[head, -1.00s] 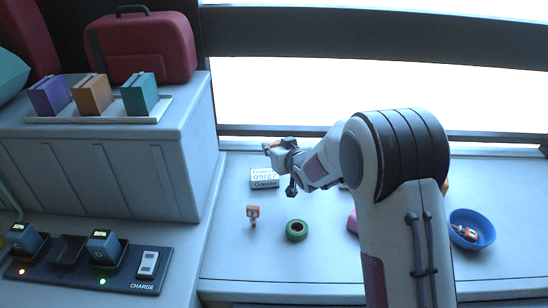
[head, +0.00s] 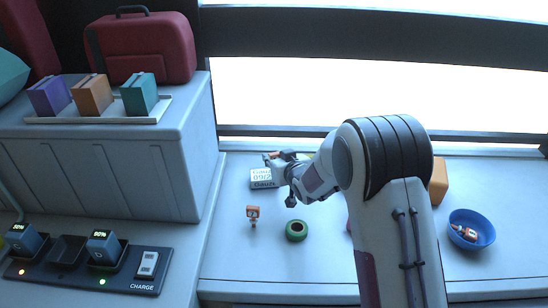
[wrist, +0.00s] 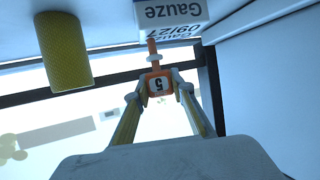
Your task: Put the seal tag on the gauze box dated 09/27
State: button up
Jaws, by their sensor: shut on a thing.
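The gauze box (head: 259,179) is white and grey and lies on the counter under the window. Its printing reads Gauze, with 09/27 legible in the wrist view (wrist: 180,14). My gripper (wrist: 160,82) is shut on an orange seal tag (wrist: 158,84) marked 5, whose stem points towards the box. In the head view, my gripper (head: 273,160) is at the box's far right edge, and my wrist covers part of its right side. I cannot tell whether the tag touches the box.
Another orange tag (head: 252,213) and a green ring (head: 296,230) lie in front of the box. A yellow roll (wrist: 63,50) shows in the wrist view. A grey cabinet (head: 105,165) rises left.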

jog(key=shift+f, duration=0.15)
jog(key=o, duration=0.8)
jog(key=shift+r, duration=0.2)
jog(key=shift+s+d+r, duration=0.15)
jog(key=shift+s+r, duration=0.05)
jog(key=shift+s, duration=0.15)
jog(key=shift+v, duration=5.6)
